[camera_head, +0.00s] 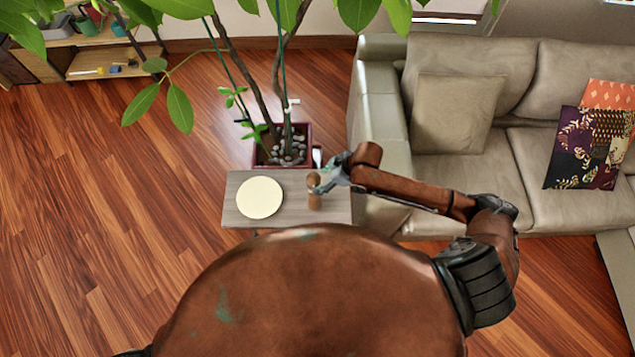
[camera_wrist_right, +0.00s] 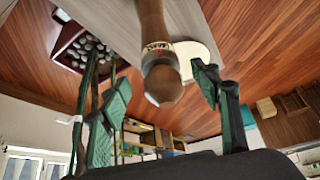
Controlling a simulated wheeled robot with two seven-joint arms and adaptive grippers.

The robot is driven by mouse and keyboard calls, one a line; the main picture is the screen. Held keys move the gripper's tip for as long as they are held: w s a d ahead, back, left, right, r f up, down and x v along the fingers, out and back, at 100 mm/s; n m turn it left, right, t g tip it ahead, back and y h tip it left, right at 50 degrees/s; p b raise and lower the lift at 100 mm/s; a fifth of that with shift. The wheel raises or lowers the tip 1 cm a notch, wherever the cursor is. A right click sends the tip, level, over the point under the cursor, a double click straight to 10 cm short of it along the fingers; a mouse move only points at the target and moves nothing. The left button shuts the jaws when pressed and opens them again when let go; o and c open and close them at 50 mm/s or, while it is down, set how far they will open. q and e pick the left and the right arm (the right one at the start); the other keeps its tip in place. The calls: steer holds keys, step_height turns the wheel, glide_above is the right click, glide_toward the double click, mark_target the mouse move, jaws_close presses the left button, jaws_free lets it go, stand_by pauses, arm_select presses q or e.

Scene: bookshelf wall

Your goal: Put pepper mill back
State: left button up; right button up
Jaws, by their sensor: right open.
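The brown wooden pepper mill (camera_head: 315,192) stands upright on a small grey side table (camera_head: 238,213), to the right of a round cream plate (camera_head: 261,197). My right gripper (camera_head: 325,181) is at the mill's upper part, reaching in from the right. In the right wrist view the mill (camera_wrist_right: 154,35), with a light band under its rounded knob, shows between the two spread, green-padded fingers (camera_wrist_right: 160,79). The gripper is open; I cannot tell whether a finger touches the mill. My left gripper is not in view.
A potted plant (camera_head: 287,148) with stones stands just behind the table, its stems and leaves rising overhead. A beige sofa (camera_head: 385,120) with cushions is on the right. A low wooden shelf (camera_head: 100,62) is at the back left. The wood floor on the left is clear.

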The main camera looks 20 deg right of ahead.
steer(key=v, duration=0.5)
steer(key=shift+s+r, duration=0.1)
steer(key=shift+r, duration=0.1)
stand_by(0.3)
